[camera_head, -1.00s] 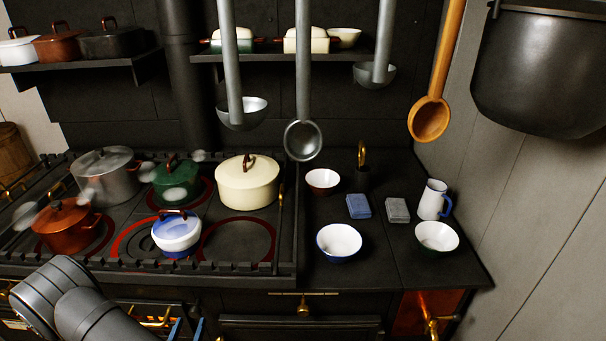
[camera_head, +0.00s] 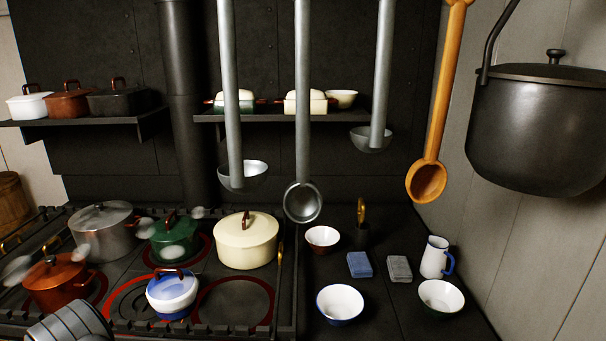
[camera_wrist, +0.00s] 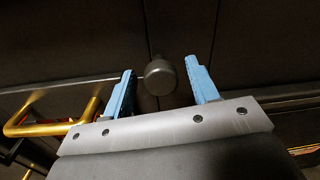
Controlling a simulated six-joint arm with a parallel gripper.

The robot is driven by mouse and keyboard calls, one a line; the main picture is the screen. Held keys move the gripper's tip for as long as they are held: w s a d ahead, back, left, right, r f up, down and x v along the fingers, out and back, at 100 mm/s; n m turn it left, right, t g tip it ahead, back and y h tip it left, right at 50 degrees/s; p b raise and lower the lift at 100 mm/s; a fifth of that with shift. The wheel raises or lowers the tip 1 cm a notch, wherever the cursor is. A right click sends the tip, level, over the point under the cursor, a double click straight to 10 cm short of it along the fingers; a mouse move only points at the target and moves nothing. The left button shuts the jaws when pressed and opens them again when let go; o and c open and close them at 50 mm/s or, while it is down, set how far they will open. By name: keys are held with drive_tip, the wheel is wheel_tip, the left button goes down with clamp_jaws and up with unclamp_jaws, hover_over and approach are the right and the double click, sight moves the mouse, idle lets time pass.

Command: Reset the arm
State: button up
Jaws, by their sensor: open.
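My gripper (camera_wrist: 160,88) shows in the wrist view with its two blue fingers spread apart. A dark round knob (camera_wrist: 160,75) shows between the fingers in that view; I cannot tell how far beyond them it is. Nothing is seen held. In the head view the fingers are out of frame, and only a grey part of my arm shows at the bottom left edge, in front of the stove.
The stove (camera_head: 235,330) carries a blue-and-white pot (camera_head: 172,297), a cream pot (camera_head: 246,246), a green pot (camera_head: 174,245), an orange pot (camera_head: 56,287) and a grey pot (camera_head: 103,238). Ladles hang above. A brass rail (camera_wrist: 30,130) is left of the fingers.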

drive_tip(key=s, duration=1.6)
drive_tip(key=w, duration=1.7)
drive_tip(key=shift+w, duration=0.15)
drive_tip(key=s, duration=1.4)
drive_tip(key=shift+s+a, duration=0.2)
drive_tip(key=shift+s, duration=0.2)
drive_tip(key=o, duration=1)
drive_tip(key=shift+c, duration=0.2)
drive_tip(key=shift+o, duration=0.3)
drive_tip(key=s+a+f, duration=0.1)
drive_tip(key=s+a, duration=0.1)
drive_tip(key=a, duration=0.7)
drive_tip(key=s+a+f+m+g, duration=0.1)
drive_tip(key=s+a+f, duration=0.1)
drive_tip(key=a, duration=0.8)
drive_tip(key=shift+s, duration=0.75)
drive_tip(key=s+a+r+g+y, duration=0.1)
drive_tip(key=s+a+r+g, duration=0.1)
drive_tip(key=s+a, duration=0.6)
drive_tip(key=s+a+r+g+y, duration=0.1)
drive_tip(key=s+a, duration=0.3)
drive_tip(key=a, duration=0.8)
drive_tip(key=x, duration=0.9)
drive_tip(key=shift+n, duration=0.3)
